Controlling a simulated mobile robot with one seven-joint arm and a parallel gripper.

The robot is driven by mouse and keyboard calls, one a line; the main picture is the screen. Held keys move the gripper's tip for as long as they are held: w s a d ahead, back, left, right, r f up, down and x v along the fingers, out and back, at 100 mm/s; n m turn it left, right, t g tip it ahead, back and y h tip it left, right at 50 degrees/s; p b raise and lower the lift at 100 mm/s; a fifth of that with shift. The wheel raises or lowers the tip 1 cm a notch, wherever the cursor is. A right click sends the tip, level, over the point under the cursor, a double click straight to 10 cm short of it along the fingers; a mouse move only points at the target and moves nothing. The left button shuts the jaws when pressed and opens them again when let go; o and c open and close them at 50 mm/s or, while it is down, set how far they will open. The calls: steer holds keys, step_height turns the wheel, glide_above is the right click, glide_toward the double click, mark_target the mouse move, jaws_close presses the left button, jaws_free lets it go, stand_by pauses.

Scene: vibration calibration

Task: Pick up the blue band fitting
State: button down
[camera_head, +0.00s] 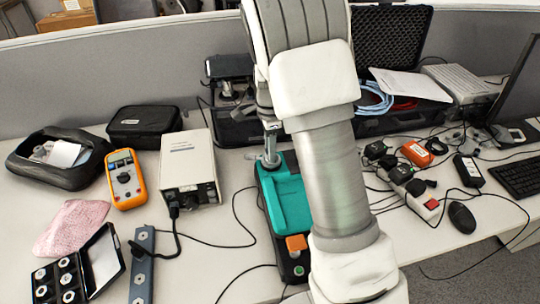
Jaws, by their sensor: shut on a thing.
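My arm fills the middle of the view and hides most of my gripper (266,112), of which only a small part shows at the arm's left edge. It is shut on a small grey metal fitting (271,152) with a wide foot. No blue band can be made out on it at this size. The fitting shows just above the upper left end of a teal and black instrument (288,203); I cannot tell if they touch. An open black case (112,250) at lower left holds several round fittings, their band colours unclear.
A grey bar with holes (142,265), a pink cloth (72,228), an orange multimeter (125,180) and a white box (188,165) stand left. Cables, a power strip (424,203) and a mouse (462,217) lie right. A grey partition (60,80) closes the back.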

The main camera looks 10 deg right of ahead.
stand_by(0.3)
steer(key=shift+r, duration=0.65)
steer(key=r, duration=0.2)
steer(key=d+r+p, duration=0.1)
steer(key=shift+s+r, duration=0.25)
steer(key=shift+r, duration=0.05)
steer(key=s+d+r+p, duration=0.1)
steer(key=s+d+r, duration=0.45)
steer(key=d, duration=0.35)
steer(key=w+a+f+p, duration=0.1)
steer(key=w+a, duration=0.1)
steer(key=a, duration=0.1)
steer(key=w+a+f+p, duration=0.1)
steer(key=w+a+p, duration=0.1)
steer(key=a, duration=0.1)
steer(key=w+a+f+p, duration=0.1)
steer(key=a, duration=0.2)
steer(key=shift+w+a, duration=0.3)
steer(key=shift+w, duration=0.1)
steer(key=shift+a+f, duration=0.1)
steer(key=shift+f, duration=0.15)
steer(key=shift+f+b, duration=2.3)
steer(key=shift+f, duration=0.95)
steer(key=shift+f, duration=0.2)
